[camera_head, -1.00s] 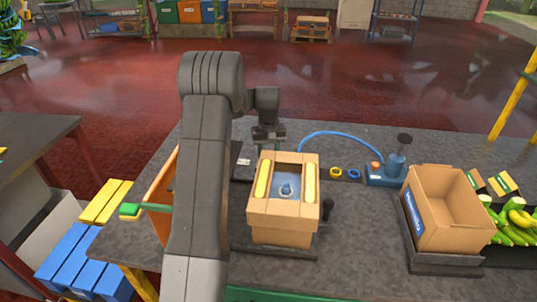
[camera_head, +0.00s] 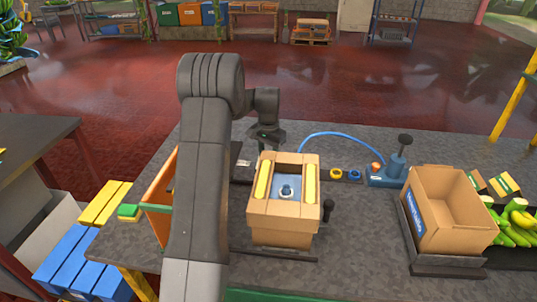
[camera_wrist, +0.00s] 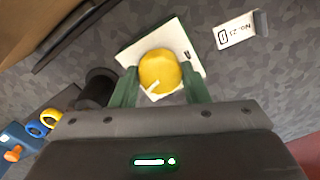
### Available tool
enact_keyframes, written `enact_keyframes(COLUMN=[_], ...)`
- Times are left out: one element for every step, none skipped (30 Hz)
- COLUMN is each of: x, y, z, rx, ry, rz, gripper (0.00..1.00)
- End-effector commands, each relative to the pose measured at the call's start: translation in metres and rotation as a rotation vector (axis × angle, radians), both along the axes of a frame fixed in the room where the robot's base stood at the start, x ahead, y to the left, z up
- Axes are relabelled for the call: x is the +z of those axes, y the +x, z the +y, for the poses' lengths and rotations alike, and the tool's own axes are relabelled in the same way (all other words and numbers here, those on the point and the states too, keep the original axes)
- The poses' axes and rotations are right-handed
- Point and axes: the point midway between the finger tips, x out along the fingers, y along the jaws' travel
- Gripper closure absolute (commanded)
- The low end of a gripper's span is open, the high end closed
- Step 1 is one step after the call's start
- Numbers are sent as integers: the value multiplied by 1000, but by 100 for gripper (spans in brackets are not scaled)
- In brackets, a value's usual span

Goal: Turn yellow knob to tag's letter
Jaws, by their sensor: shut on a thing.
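The yellow knob (camera_wrist: 158,70) stands on a white square plate (camera_wrist: 133,58) in the wrist view. A pale pointer mark on it points to the lower left of the picture. One dark letter shows at the plate's upper right, too small to read surely. My gripper (camera_wrist: 158,88) is shut on the knob, one green finger on each side. A white tag (camera_wrist: 235,32) lies to the upper right, reading about "No. 21" with a boxed character, perhaps D or 0. In the head view my gripper (camera_head: 266,140) is behind the open carton, and the knob is hidden.
The open carton (camera_head: 283,208) with yellow side pads stands close in front of my gripper. A black-knobbed lever on a blue base (camera_head: 388,172), a blue hose (camera_head: 330,134) and an empty cardboard box (camera_head: 447,210) are to the right. Bare bench lies behind them.

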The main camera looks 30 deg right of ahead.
Motion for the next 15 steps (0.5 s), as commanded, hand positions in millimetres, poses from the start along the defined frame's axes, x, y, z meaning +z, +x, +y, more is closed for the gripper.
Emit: enact_keyframes(x=[2, 2, 2, 2, 2, 2, 2, 2, 2, 2, 2, 2, 2, 2, 2], y=[1, 1, 1, 1, 1, 1, 1, 1, 1, 1, 1, 1, 1, 1, 1], z=[-1, -1, -1, -1, -1, -1, -1, -1, -1, -1, -1, -1, -1, -1, -1], rx=[-16, -25, -38, -45, -50, -58, -62, -66, -70, -72, -73, -75, -75, -75, -75], ry=[-4, -4, -4, -4, -4, -4, -4, -4, -4, -4, -4, -4, -4, -4, -4], rz=[-4, -4, -4, -4, -4, -4, -4, -4, -4, -4, -4, -4, -4, -4, -4], gripper=[82, 82, 82, 82, 82, 82, 82, 82, 82, 82, 82, 82, 82, 82, 82])
